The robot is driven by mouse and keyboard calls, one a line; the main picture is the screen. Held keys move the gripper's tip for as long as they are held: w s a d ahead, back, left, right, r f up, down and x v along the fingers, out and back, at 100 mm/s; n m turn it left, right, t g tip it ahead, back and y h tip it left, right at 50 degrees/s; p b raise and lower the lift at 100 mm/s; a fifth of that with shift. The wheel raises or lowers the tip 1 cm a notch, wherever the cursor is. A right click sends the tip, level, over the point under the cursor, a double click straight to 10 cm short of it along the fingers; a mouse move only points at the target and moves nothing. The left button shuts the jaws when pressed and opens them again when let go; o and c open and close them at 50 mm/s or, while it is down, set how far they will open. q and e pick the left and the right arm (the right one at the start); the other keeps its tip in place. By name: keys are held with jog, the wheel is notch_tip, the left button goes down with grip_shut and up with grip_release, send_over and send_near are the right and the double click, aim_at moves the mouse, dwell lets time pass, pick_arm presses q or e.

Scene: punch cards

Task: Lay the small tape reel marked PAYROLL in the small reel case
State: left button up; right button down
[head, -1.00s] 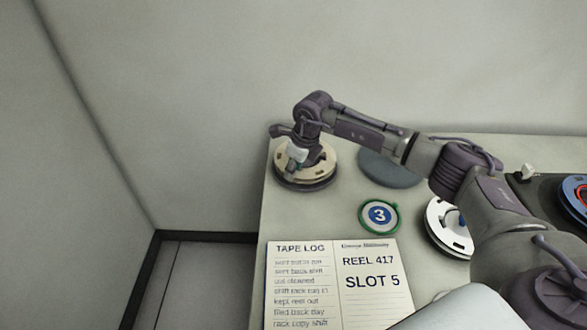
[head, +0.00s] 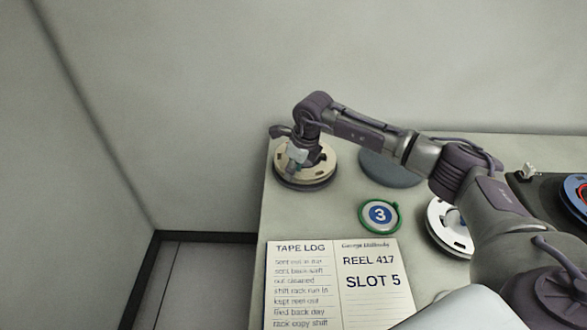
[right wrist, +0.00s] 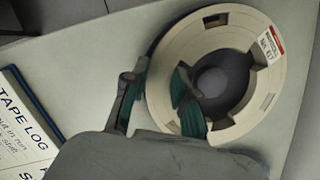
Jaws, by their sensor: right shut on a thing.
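A beige tape reel (head: 318,160) lies at the far left of the table, on a dark round base (head: 305,184) that I cannot identify. In the right wrist view the reel (right wrist: 235,30) shows a red-and-white label whose words I cannot read, and a dark hub. My right gripper (head: 293,165) is shut on the reel's rim. In the right wrist view, one finger of the gripper (right wrist: 160,95) is outside the edge and the other is in a window of the reel. My left gripper is not in view. I cannot make out PAYROLL on any reel.
A grey-blue round thing (head: 385,175) lies behind my right arm. A green-ringed disc marked 3 (head: 380,215) and an open tape log (head: 338,290) lie in front. A white reel (head: 437,230) is partly hidden by my arm. A blue reel (head: 574,190) is at the right edge.

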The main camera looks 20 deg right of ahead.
jog(key=shift+f+b, duration=0.8)
jog(key=shift+f, duration=0.25)
dwell(0.9)
jog(key=c, duration=0.8)
grip_release()
jog(key=shift+c, duration=0.5)
jog(key=c, duration=0.3)
jog(key=shift+r, duration=0.1)
jog(key=shift+r+p, duration=2.8)
jog(key=shift+r, duration=1.65)
